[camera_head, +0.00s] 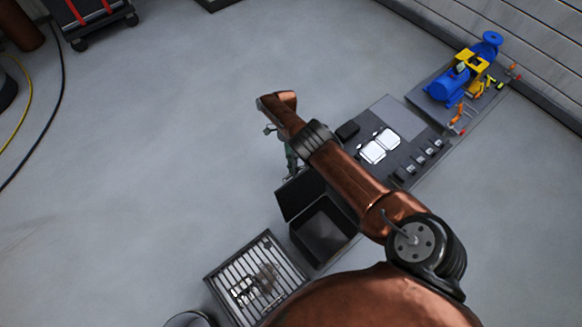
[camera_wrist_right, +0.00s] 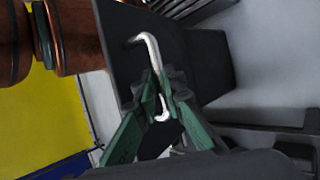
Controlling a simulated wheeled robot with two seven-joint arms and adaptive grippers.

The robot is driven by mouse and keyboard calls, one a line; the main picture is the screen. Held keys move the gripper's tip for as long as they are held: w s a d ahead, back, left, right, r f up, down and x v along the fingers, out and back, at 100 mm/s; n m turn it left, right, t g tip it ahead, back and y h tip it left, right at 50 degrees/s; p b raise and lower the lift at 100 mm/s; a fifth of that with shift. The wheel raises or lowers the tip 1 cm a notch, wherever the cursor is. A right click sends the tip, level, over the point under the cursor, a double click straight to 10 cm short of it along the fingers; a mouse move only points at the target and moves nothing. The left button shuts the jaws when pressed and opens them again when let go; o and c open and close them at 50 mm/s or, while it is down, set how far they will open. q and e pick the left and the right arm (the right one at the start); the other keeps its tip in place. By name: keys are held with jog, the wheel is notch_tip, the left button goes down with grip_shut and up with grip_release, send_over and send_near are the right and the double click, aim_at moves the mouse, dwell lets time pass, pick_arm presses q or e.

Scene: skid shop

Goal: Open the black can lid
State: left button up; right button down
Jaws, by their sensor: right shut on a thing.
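The black can (camera_head: 322,230) is an open-topped dark box below the middle of the head view. Its black lid (camera_head: 296,197) stands raised at the can's upper left side, so the dark inside shows. My right gripper (camera_head: 290,172) is at the lid's outer upper edge, partly hidden by my arm. In the right wrist view, its green fingers (camera_wrist_right: 162,88) are shut on a shiny silver bent handle (camera_wrist_right: 153,48), in front of the dark lid (camera_wrist_right: 195,60). My left gripper is out of view.
A metal grate (camera_head: 255,280) with small pieces on it lies just left of the can. A blue and yellow pump (camera_head: 455,80) stands beyond.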

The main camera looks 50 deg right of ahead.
jog(key=shift+w+f, duration=0.15)
jog(key=shift+f, duration=0.25)
jog(key=c, duration=2.2)
grip_release()
jog(key=shift+w+f, duration=0.15)
jog(key=shift+o, duration=0.9)
jog(key=shift+d+r, duration=0.15)
jog(key=shift+r, duration=0.15)
